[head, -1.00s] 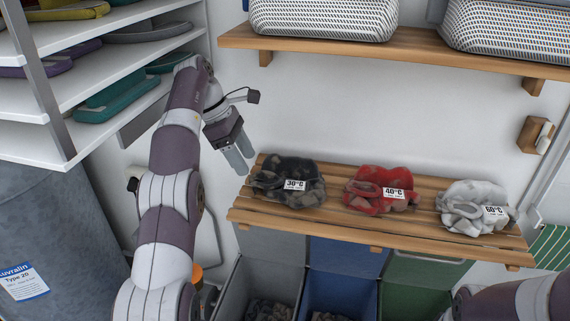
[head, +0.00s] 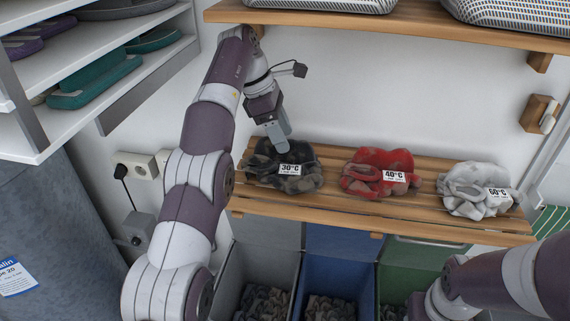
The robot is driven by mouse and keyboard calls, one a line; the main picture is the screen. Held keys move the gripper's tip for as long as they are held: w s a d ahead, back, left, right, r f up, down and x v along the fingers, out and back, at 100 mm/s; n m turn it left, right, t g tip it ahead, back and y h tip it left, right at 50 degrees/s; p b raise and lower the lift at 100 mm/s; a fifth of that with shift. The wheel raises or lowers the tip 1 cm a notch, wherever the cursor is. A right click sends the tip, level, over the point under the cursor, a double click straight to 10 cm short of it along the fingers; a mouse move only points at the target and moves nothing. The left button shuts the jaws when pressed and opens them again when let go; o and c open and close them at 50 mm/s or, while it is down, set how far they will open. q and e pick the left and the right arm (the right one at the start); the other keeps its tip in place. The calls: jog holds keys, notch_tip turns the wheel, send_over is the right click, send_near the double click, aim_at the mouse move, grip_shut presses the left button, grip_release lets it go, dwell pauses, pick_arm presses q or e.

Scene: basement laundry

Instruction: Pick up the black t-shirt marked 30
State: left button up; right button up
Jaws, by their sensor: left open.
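The black t-shirt (head: 305,183) lies crumpled on the slatted wooden shelf (head: 345,211), at its left end. A white tag reading 30°C is on its front. My left gripper (head: 279,140) points down over the back of the black t-shirt, its fingers overlapping the shirt's upper edge in the picture. It is open, and I cannot tell whether the fingers touch the cloth. My right arm (head: 500,280) comes in at the lower right; its gripper is outside the picture.
A red garment (head: 380,172) tagged 40°C and a white garment (head: 468,188) tagged 60°C lie further right on the shelf. An upper wooden shelf (head: 400,28) holds baskets. Grey (head: 262,262), blue (head: 340,275) and green (head: 412,262) bins stand below.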

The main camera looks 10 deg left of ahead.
pick_arm(q)
jog(key=shift+b+x, duration=0.5)
jog(key=shift+x, duration=0.3)
jog(key=shift+d+r, duration=0.1)
jog(key=shift+r, duration=0.05)
jog(key=shift+w, duration=0.1)
jog(key=shift+a, duration=0.2)
jog(key=shift+f, duration=0.3)
jog(key=shift+c, duration=0.3)
grip_shut()
jog(key=shift+r, duration=0.2)
